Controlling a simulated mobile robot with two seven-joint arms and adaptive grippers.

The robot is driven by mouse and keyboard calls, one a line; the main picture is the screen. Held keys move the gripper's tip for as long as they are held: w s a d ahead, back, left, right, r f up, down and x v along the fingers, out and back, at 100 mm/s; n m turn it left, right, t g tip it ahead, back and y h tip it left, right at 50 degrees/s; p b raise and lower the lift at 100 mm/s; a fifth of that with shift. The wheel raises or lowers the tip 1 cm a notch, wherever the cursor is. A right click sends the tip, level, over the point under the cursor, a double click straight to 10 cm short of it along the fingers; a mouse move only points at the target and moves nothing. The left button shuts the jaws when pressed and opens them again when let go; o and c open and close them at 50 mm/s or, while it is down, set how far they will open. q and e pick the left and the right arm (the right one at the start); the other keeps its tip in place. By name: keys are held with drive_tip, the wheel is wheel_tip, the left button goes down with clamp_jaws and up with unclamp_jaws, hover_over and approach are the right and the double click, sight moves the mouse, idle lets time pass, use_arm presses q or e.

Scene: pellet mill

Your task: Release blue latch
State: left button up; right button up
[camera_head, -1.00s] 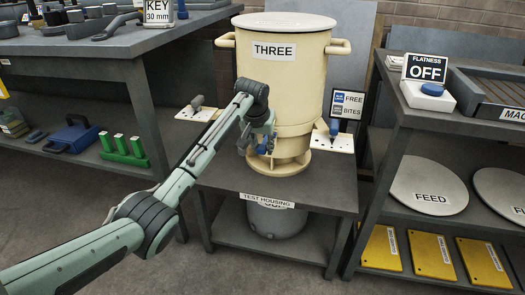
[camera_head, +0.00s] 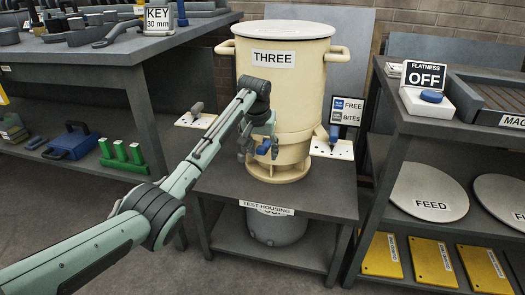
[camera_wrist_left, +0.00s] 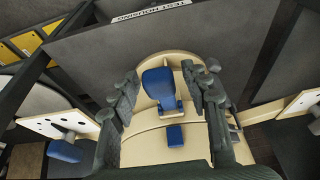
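The blue latch (camera_head: 264,147) is low on the front of the cream drum labelled THREE (camera_head: 290,100). In the left wrist view the blue latch (camera_wrist_left: 158,84) stands between the two fingers of my left gripper (camera_wrist_left: 160,92), with a visible gap on each side. The gripper is open. A small blue block (camera_wrist_left: 175,136) sits on the cream body just below the latch in that view. In the head view my left gripper (camera_head: 258,143) is in front of the drum's lower part and partly hides the latch area. My right gripper is not in view.
The drum stands on a dark table marked TEST HOUSING (camera_head: 225,188). Perforated plates stand left (camera_head: 196,120) and right (camera_head: 343,150) of it; the right one has a blue lever (camera_head: 334,133). A FREE/BITES sign (camera_head: 347,108) is at right. Shelves flank both sides.

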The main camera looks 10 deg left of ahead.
use_arm(q)
drive_tip(key=shift+r, duration=0.1)
drive_tip(key=v, duration=1.2)
